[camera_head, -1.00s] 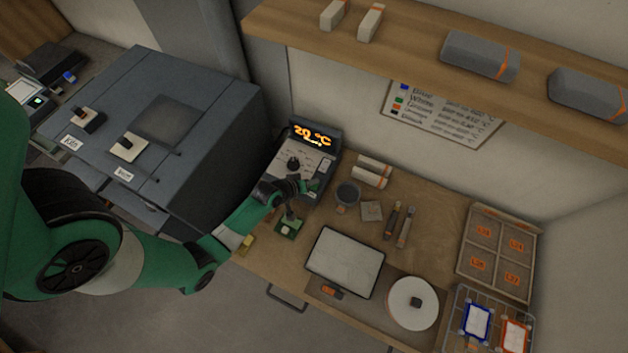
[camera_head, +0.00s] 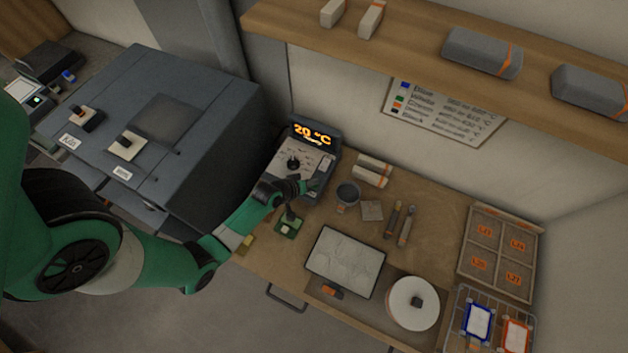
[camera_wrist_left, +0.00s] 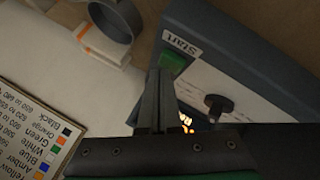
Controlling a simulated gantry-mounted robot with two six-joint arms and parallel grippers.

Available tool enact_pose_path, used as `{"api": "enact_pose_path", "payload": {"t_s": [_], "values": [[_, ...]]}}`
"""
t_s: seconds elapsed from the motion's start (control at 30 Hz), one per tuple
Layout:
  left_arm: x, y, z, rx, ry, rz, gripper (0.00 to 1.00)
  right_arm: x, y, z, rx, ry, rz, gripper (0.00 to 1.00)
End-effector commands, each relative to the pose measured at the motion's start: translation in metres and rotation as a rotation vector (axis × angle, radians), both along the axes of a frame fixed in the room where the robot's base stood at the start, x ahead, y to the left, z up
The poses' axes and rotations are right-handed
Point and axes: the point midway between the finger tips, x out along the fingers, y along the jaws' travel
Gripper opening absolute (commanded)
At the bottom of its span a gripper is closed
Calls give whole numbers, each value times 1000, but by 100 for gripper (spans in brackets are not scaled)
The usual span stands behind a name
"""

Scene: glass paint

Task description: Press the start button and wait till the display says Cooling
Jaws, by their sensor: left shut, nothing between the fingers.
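The control unit (camera_head: 305,158) stands at the back left of the bench. My left gripper (camera_head: 304,186) is shut and empty, at the panel's lower right. In the left wrist view, the green start button (camera_wrist_left: 173,64) sits beside a "Start" label (camera_wrist_left: 181,44). The shut fingertips (camera_wrist_left: 161,75) are at the button's edge; I cannot tell whether they touch it. My right gripper is not in view.
A grey kiln-like cabinet (camera_head: 150,120) stands left of the unit. A shelf (camera_head: 420,50) overhangs the back.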

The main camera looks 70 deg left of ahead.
Motion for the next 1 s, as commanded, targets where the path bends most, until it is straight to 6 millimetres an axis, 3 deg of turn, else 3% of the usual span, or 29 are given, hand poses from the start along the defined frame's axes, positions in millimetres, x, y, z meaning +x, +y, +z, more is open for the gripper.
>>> {"api": "enact_pose_path", "payload": {"t_s": [1.0], "values": [[0,0,-8,0,0,0,0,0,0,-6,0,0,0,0]]}}
